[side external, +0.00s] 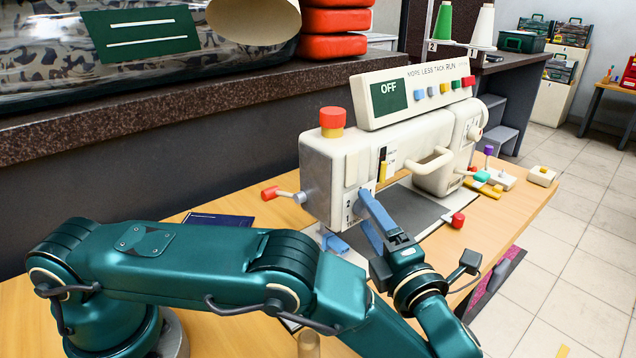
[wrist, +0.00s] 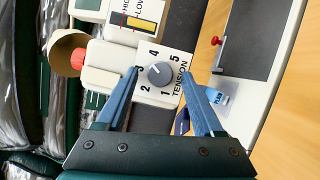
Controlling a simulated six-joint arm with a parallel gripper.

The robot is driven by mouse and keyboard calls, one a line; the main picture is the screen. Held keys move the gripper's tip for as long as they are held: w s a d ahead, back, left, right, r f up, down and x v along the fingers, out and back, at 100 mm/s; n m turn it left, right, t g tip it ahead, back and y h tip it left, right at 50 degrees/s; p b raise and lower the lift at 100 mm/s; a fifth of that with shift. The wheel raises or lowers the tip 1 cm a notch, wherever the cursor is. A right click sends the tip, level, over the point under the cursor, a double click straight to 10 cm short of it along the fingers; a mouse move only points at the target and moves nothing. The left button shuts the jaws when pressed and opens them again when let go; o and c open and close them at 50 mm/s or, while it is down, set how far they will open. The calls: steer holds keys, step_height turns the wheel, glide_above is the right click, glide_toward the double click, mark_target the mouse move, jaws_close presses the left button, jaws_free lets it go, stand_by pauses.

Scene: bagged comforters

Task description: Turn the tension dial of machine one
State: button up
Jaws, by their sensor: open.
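The sewing machine (side external: 335,165) is cream coloured and stands on the wooden table, its panel reading OFF. Its tension dial (wrist: 159,73) is a small grey knob with a pale pointer line, ringed by the numbers 1 to 5 and the word TENSION in the wrist view. My gripper (wrist: 157,75) has blue fingers that are open, one on each side of the dial, with gaps between them and the knob. In the side external view my gripper (side external: 368,215) is at the machine's front face, and the fingers hide the dial there.
A red-tipped lever (side external: 272,193) sticks out left of the machine, and another red knob (side external: 457,219) is at its front right. A red and yellow knob (side external: 332,121) tops the machine. A dark ledge (side external: 150,120) runs behind. Small coloured parts (side external: 485,185) lie to the right.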

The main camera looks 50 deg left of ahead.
steer(key=m, duration=0.1)
steer(key=m+h, duration=0.1)
steer(key=m, duration=0.2)
steer(key=shift+s+d+r+g+h, duration=0.1)
steer(key=shift+d+r+g+h, duration=0.1)
steer(key=shift+d+g+h, duration=0.1)
steer(key=shift+v, duration=2.25)
steer(key=w+r+m+t+h, duration=0.4)
steer(key=w+r+t+h, duration=0.15)
steer(key=w+r, duration=0.55)
step_height(320, 180, up, 12)
steer(key=w+d+m+t+h, duration=0.2)
steer(key=m+t+h, duration=0.3)
steer(key=m+h, duration=0.4)
steer(key=shift+w+d+r+m+t, duration=0.15)
steer(key=shift+w+d+m+t, duration=0.15)
steer(key=shift+m, duration=0.8)
